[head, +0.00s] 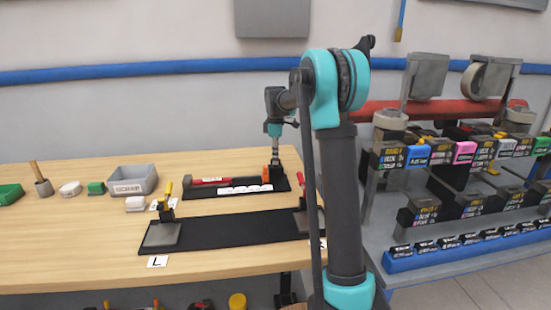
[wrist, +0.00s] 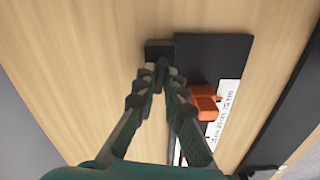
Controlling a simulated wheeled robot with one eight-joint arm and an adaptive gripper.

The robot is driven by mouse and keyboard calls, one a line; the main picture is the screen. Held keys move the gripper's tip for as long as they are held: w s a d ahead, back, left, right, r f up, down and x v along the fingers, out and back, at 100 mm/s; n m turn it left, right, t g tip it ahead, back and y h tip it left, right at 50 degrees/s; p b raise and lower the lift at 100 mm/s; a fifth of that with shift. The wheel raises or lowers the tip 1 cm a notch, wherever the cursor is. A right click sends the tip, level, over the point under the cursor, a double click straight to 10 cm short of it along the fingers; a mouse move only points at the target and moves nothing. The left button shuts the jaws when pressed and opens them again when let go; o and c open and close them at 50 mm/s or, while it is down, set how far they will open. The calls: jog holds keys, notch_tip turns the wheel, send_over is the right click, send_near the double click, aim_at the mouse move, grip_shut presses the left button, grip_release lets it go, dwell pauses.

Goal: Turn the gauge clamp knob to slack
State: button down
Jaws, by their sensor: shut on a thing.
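My gripper (wrist: 160,74) points down at the end of a black gauge board (wrist: 212,52). Its fingertips are drawn together beside a small dark block (wrist: 158,48) at the board's corner. The gauge clamp knob is mostly hidden between the fingers, so its turn position cannot be read. In the head view, my gripper (head: 275,161) is at the right end of the gauge board (head: 212,192). An orange piece (wrist: 203,99) sits on the board just beside the fingers, and white label strips (wrist: 226,106) run along it.
A longer black fixture (head: 232,232) with clamps at both ends lies in front. A grey SCRAP bin (head: 133,180) and small parts stand at the left. A rack of labelled bins (head: 450,150) stands at the right. Bare wood lies behind the gauge board.

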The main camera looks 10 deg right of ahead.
jog(key=shift+n, duration=0.6)
jog(key=c, duration=1.6)
grip_release()
jog(key=shift+r, duration=0.1)
notch_tip(320, 180, up, 12)
jog(key=shift+s, duration=0.1)
